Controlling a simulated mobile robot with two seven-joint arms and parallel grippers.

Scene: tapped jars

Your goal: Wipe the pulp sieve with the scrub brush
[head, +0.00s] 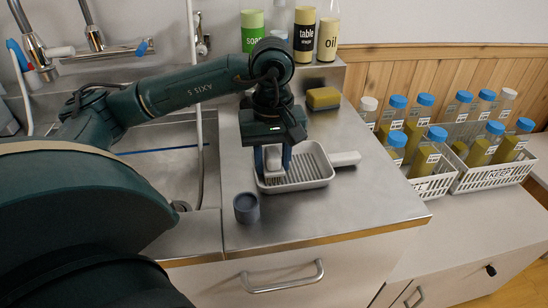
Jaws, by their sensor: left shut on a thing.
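The pulp sieve (312,172) is a light grey, shallow rectangular tray with a ribbed floor and a pale handle pointing right. It lies on the steel counter. My left gripper (273,160) points down over the left part of the sieve, its blue fingers shut on a pale grey thing, which looks like the scrub brush (272,165). The brush's lower end is inside the sieve's outline; I cannot tell whether it touches the ribs. The fingers hide part of the brush and the sieve's left side. My right gripper is not in view.
A small dark grey cup (246,208) stands in front of the sieve. A yellow sponge (323,98) lies behind it. Bottles (303,38) stand on the back ledge. White crates (482,178) of blue-lidded jars are at right; the sink (165,165) is at left. The counter's front right is clear.

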